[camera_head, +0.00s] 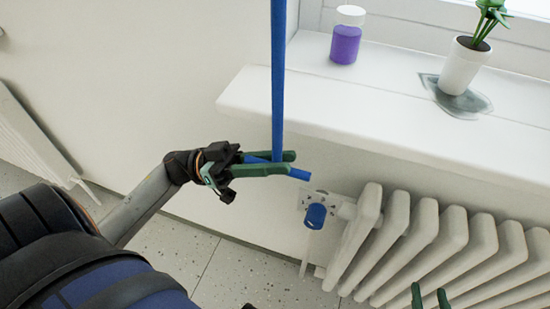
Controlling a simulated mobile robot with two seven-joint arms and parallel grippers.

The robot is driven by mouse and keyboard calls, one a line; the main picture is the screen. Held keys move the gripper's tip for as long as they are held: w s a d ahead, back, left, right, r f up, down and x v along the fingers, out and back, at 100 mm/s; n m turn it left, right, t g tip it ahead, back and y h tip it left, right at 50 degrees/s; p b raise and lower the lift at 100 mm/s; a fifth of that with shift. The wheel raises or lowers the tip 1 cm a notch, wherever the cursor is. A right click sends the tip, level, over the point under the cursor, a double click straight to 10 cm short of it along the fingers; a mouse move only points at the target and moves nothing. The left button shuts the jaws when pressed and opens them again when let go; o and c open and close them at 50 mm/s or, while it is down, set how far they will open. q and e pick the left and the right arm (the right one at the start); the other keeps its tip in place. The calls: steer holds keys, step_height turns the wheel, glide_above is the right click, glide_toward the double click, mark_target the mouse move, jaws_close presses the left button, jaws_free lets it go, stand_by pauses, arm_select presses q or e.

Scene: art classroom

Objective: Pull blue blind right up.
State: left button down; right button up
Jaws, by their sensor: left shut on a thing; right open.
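The fingers partly hide the join of rod and crosspiece. My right gripper (430,298) shows only its green fingertips at the bottom edge, open and apart, in front of the radiator. The blind itself is out of view.
A white window sill (330,110) holds a jar of purple liquid (346,38) and a potted plant (463,65). Below it stand a white radiator (440,245) and its blue valve knob (315,216), close under the crosspiece. The wall left of the rod is clear.

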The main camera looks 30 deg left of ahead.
mark_target(274, 140)
arm_select(q)
steer(key=shift+w+a, duration=0.1)
steer(key=shift+w, duration=0.05)
stand_by(0.7)
steer(key=shift+r, duration=0.1)
step_height(274, 140, up, 4)
steer(key=p, duration=0.5)
steer(key=shift+r, duration=0.25)
arm_select(e)
steer(key=s+f+m+g, duration=0.1)
steer(key=s+f+g, duration=0.3)
steer(key=s+f, duration=0.1)
steer(key=shift+s+a+h, duration=0.25)
steer(key=shift+a+h, duration=0.05)
steer(key=shift+a, duration=0.15)
arm_select(q)
steer(key=c, duration=0.8)
jaws_free()
steer(key=shift+a, duration=0.1)
